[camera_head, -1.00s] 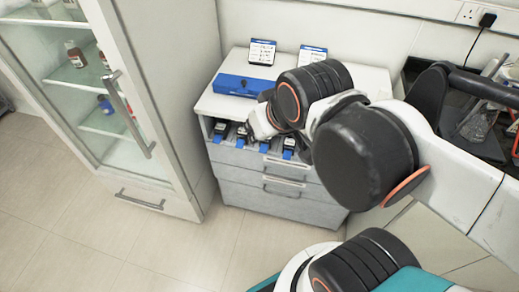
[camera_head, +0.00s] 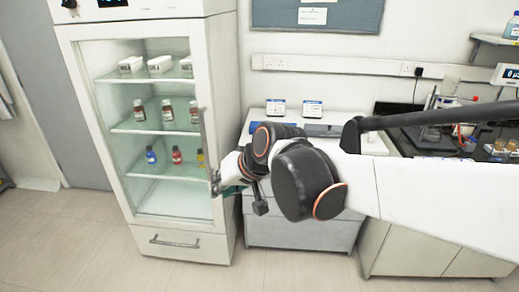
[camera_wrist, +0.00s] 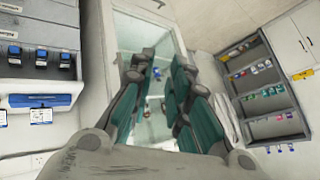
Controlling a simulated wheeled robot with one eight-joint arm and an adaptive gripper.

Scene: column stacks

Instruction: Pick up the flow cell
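My gripper (camera_wrist: 159,68) has its two teal-padded fingers apart with nothing between them in the wrist view. In the head view my gripper (camera_head: 218,182) is beside the door handle of the glass-front cabinet; I cannot tell if it touches. No part is clearly the flow cell.
The glass-front cabinet (camera_head: 215,80) is shut, with bottles (camera_head: 166,109) and white boxes (camera_head: 159,64) on its shelves. The drawer unit (camera_head: 290,232) stands to its right. A blue case (camera_wrist: 40,100) lies on its top. Open floor (camera_head: 80,235) lies at the left.

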